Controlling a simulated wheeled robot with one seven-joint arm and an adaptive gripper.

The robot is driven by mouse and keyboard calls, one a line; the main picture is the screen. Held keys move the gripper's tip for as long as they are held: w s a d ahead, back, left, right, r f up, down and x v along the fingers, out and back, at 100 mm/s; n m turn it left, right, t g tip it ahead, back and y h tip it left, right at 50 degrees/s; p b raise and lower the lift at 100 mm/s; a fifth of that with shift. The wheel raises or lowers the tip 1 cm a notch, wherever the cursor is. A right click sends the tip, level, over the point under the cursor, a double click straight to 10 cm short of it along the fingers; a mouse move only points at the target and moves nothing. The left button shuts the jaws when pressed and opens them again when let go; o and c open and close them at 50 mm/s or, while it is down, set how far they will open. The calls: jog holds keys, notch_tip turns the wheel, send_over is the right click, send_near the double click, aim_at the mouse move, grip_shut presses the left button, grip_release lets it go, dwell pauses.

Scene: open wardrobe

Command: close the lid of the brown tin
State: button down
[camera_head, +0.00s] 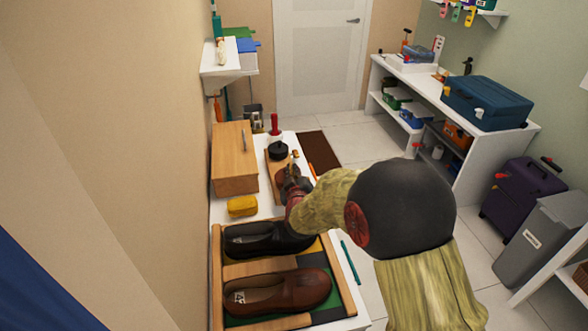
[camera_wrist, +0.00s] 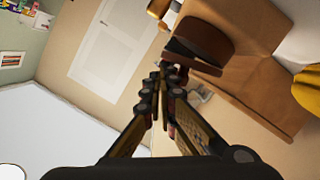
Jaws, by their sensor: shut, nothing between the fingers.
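A dark round tin (camera_head: 278,150) stands on a wooden tray (camera_head: 275,186) towards the far end of the white bench; it looks almost black in the head view. In the wrist view, a brown round piece, likely the brown tin's raised lid (camera_wrist: 207,34), stands over a darker flat part just beyond my fingertips. My gripper (camera_head: 291,171) is just on the near side of the tin, and its fingers come together in the wrist view (camera_wrist: 165,70). It is shut and empty. I cannot tell whether the fingertips touch the tin.
A wooden box (camera_head: 234,160) and a yellow sponge-like block (camera_head: 242,206) lie left of my gripper. A red-handled item (camera_head: 274,125) stands behind the tin. A black shoe (camera_head: 262,239) and a brown shoe (camera_head: 277,292) lie in a near tray.

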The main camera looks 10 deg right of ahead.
jog(key=shift+d+f+b, duration=0.3)
jog(key=shift+d+f, duration=0.25)
jog(key=shift+f, duration=0.25)
jog(key=shift+d, duration=0.1)
